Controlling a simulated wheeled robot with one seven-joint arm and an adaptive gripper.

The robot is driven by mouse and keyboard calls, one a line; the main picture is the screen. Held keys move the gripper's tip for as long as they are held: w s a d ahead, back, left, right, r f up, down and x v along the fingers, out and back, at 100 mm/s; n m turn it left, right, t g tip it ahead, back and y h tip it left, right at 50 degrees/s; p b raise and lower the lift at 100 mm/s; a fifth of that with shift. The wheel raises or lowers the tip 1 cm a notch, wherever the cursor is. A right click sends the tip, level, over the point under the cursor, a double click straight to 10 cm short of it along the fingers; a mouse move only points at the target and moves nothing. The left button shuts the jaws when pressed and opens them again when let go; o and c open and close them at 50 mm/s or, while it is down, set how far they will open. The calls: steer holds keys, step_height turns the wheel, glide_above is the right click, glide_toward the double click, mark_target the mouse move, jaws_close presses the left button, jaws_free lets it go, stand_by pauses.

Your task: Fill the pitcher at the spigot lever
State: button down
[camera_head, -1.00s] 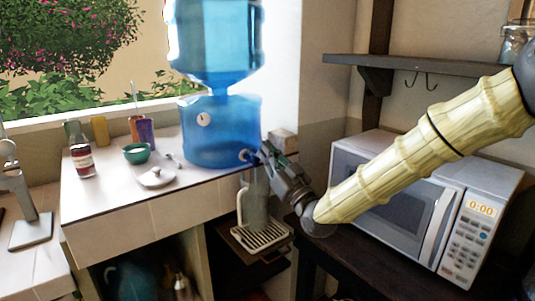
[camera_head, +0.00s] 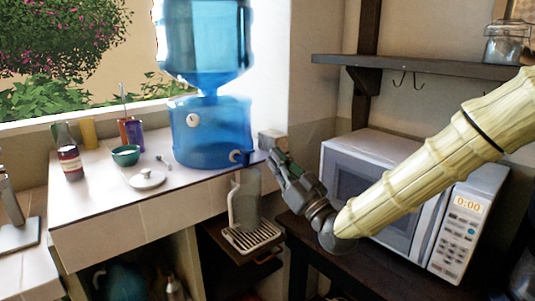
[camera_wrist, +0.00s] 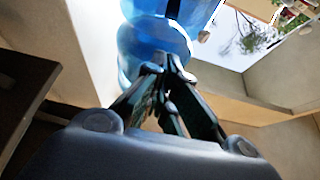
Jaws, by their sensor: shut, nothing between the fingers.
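The grey pitcher (camera_head: 246,203) stands upright on a slatted drip tray (camera_head: 252,236) below the blue water dispenser (camera_head: 208,135). The dispenser's spigot (camera_head: 237,156) sticks out low on its front right, above the pitcher. My gripper (camera_head: 271,156) is shut and empty, just right of the spigot and above the pitcher's right side. In the wrist view the shut fingertips (camera_wrist: 168,62) appear in front of the dispenser (camera_wrist: 150,45). The spigot lever and any water in the pitcher are not clearly visible.
A microwave (camera_head: 400,190) stands on a dark table at right, under a wall shelf (camera_head: 420,65). The counter (camera_head: 105,205) holds a green bowl (camera_head: 126,155), a white lid (camera_head: 147,179) and a jar (camera_head: 70,162). A small block (camera_head: 270,138) sits behind my gripper.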

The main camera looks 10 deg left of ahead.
steer(key=shift+v, duration=0.85)
stand_by(0.3)
steer(key=d+f+m+g+h+p, duration=0.1)
steer(key=d+f+m+h, duration=0.15)
steer(key=f, duration=0.75)
steer(key=d+f+m+g+h+p, duration=0.15)
steer(key=f+h, duration=0.25)
steer(key=f, duration=0.5)
steer(key=s+d+f+m+g+h+p, duration=0.15)
steer(key=s+d+f, duration=0.3)
steer(key=f, duration=0.55)
steer(key=s+d+f+m+g+h, duration=0.1)
steer(key=s+d+f+g+h, duration=0.25)
steer(key=f, duration=0.75)
steer(key=s+d+f+m+g+h+p, duration=0.1)
steer(key=s+d+f, duration=0.4)
steer(key=s, duration=0.6)
steer(key=s+d+f+m+g+h+p, duration=0.1)
steer(key=s+d+f+g+h, duration=0.2)
steer(key=s+d, duration=0.4)
steer(key=s+d+f+m+g+h+p, duration=0.1)
steer(key=s+d+f+g, duration=0.3)
steer(key=s, duration=1.1)
step_height(320, 180, down, 3)
steer(key=d+h, duration=0.1)
steer(key=d, duration=0.2)
steer(key=shift+s+f+m, duration=0.15)
steer(key=shift+s+m, duration=0.05)
steer(key=shift+m, duration=0.15)
